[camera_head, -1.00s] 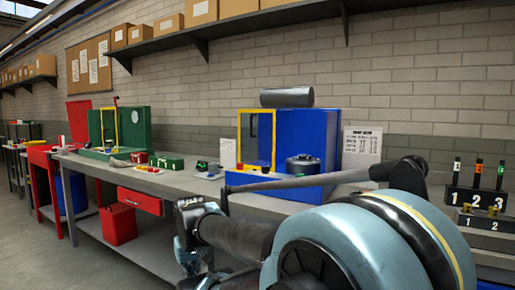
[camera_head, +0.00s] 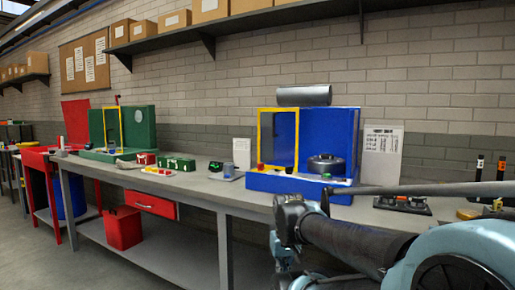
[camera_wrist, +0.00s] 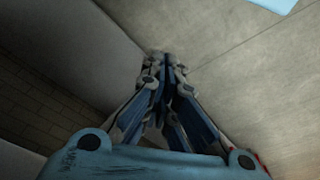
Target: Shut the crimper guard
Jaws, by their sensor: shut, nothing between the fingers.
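Two machines have yellow-framed guards, and I cannot tell by label which is the crimper. The blue machine (camera_head: 330,140) on the bench has a yellow-framed clear guard (camera_head: 278,140) at its left. A dark round metal part (camera_head: 326,165) stands uncovered to the right of that guard. The green machine (camera_head: 140,125), farther left, has a similar yellow-framed guard (camera_head: 112,128). My gripper (camera_head: 284,262) hangs in front of the bench, below and apart from the blue machine. In the wrist view my gripper (camera_wrist: 166,75) has its fingers together and empty.
The grey bench (camera_head: 225,195) carries green boxes (camera_head: 178,163) and a small clear-topped item (camera_head: 228,170) between the machines. A black fixture (camera_head: 402,204) lies right of the blue machine. A red drawer (camera_head: 150,204) and red bin (camera_head: 123,228) are below.

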